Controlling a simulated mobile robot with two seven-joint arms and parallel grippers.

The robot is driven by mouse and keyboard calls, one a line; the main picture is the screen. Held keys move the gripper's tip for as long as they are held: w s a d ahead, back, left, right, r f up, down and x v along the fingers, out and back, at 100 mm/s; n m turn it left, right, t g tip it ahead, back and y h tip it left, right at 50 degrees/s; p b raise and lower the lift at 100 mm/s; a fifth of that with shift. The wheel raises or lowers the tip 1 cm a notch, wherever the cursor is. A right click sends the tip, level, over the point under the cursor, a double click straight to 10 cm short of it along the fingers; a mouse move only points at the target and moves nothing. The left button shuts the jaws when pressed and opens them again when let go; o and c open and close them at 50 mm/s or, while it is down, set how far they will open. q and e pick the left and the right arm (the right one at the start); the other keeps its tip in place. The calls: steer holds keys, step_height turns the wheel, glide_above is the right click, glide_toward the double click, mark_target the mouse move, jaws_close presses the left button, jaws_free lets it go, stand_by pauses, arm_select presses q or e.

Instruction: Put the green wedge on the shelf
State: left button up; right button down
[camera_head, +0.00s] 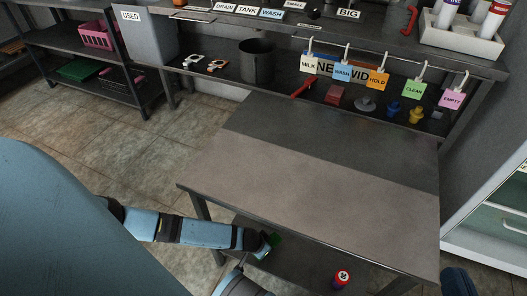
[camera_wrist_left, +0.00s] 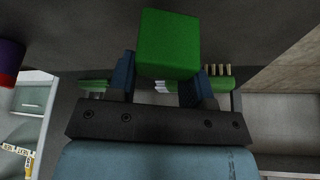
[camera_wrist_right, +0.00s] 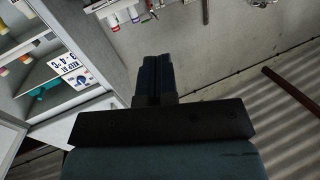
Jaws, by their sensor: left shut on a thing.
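The green wedge (camera_wrist_left: 168,45) is between the fingers of my left gripper (camera_wrist_left: 165,75), which is shut on it.
A red and purple can (camera_head: 342,277) stands on the lower shelf, right of the wedge; it also shows in the left wrist view (camera_wrist_left: 9,62). The tabletop is clear. A back bench holds a dark pot (camera_head: 257,62) and hanging tags. A glass-fronted cabinet (camera_head: 500,215) stands at right.

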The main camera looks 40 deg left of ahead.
arm_select(q)
step_height(320, 180, down, 3)
steer(key=shift+r+b, duration=0.1)
steer(key=shift+b, duration=0.7)
steer(key=shift+f, duration=0.35)
steer(key=shift+r, duration=0.15)
steer(key=shift+f, duration=0.2)
steer(key=o, duration=1)
steer(key=shift+c, duration=0.2)
steer(key=shift+s+r+p, duration=0.15)
steer(key=shift+r+p, duration=0.15)
steer(key=shift+r, duration=0.25)
steer(key=p+v, duration=0.4)
steer(key=v, duration=0.3)
steer(key=p+v, duration=0.1)
steer(key=v, duration=0.3)
steer(key=shift+r+p, duration=0.1)
steer(key=shift+p, duration=0.3)
arm_select(e)
steer(key=r, duration=0.1)
steer(key=s+r+m, duration=0.1)
steer(key=r, duration=0.1)
steer(key=shift+a+r+m, duration=0.15)
steer(key=shift+a+m, duration=0.05)
steer(key=shift+m, duration=0.1)
